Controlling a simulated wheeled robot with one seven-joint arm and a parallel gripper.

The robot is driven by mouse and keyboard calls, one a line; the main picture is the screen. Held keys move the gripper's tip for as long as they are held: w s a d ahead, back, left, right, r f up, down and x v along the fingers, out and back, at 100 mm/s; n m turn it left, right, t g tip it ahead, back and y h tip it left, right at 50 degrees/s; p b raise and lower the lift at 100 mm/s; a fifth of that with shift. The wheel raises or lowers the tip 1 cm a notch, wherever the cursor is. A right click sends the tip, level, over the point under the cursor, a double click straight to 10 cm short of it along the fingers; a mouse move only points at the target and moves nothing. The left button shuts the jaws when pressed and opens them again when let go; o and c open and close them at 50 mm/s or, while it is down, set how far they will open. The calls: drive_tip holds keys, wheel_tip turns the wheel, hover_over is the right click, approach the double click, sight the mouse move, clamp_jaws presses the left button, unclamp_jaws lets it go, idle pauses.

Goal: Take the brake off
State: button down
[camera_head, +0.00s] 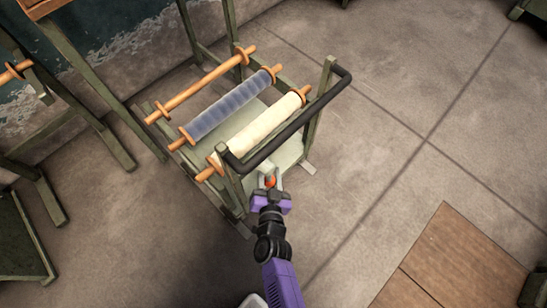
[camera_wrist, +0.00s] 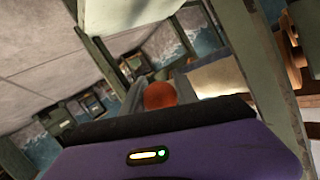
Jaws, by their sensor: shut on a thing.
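A green-framed cart (camera_head: 323,112) with a black push bar (camera_head: 300,118) stands in the middle of the head view. The orange brake knob (camera_head: 270,181) is low at the cart's near end, below the push bar. My gripper (camera_head: 270,188) reaches it from below and is shut on it. In the wrist view the rounded orange knob (camera_wrist: 160,95) shows just past the gripper's dark edge, between the fingers. The fingertips are partly hidden, and the lever under the knob cannot be made out.
The cart bears a cream roll (camera_head: 262,128), a blue roll (camera_head: 228,105) and a bare wooden rod (camera_head: 200,85). Green racks (camera_head: 85,115) stand close at left. A wooden board (camera_head: 450,262) lies at lower right.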

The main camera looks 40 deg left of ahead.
drive_tip(key=s+m+g+p, duration=0.1)
drive_tip(key=s+p, duration=0.1)
drive_tip(key=p, duration=0.2)
drive_tip(key=s+m+g+h+p, duration=0.1)
drive_tip(key=s+g+p, duration=0.1)
drive_tip(key=p, duration=0.2)
drive_tip(key=shift+s+a, duration=0.1)
drive_tip(key=shift+s, duration=0.1)
drive_tip(key=shift+m, duration=0.3)
drive_tip(key=c, duration=0.9)
unclamp_jaws()
drive_tip(key=shift+c, duration=0.2)
drive_tip(key=shift+a, duration=0.1)
